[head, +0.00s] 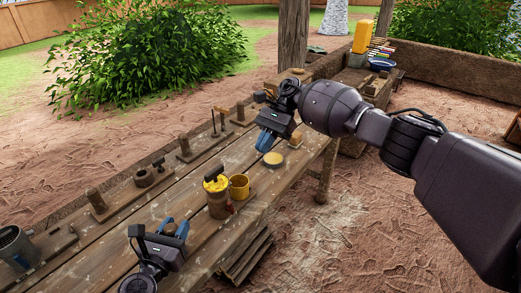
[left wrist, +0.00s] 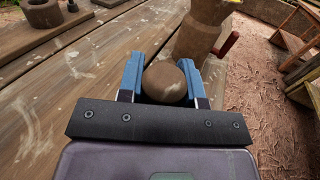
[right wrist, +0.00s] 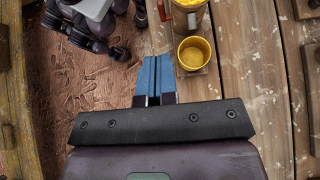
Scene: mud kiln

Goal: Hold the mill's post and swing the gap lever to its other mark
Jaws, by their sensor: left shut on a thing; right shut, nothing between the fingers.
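The mill (head: 217,201) is a brown cylinder with yellow stuff on top and a dark bar above it, standing on the bench. A red lever (head: 230,208) sticks out low on its side; it also shows in the left wrist view (left wrist: 228,44) and right wrist view (right wrist: 163,10). My left gripper (head: 174,231) is shut on a round-topped brown post (left wrist: 165,83) in front of the mill. The post's lower part is hidden. My right gripper (head: 268,141) is shut and empty above the bench, beyond the mill and apart from the lever. The lever's marks cannot be made out.
A yellow cup (head: 239,187) stands close beside the mill. A round yellow-topped piece (head: 273,159) lies beyond it. Wooden blocks with pegs (head: 97,202) line the far bench edge. A grey metal mug (head: 17,247) stands at the left.

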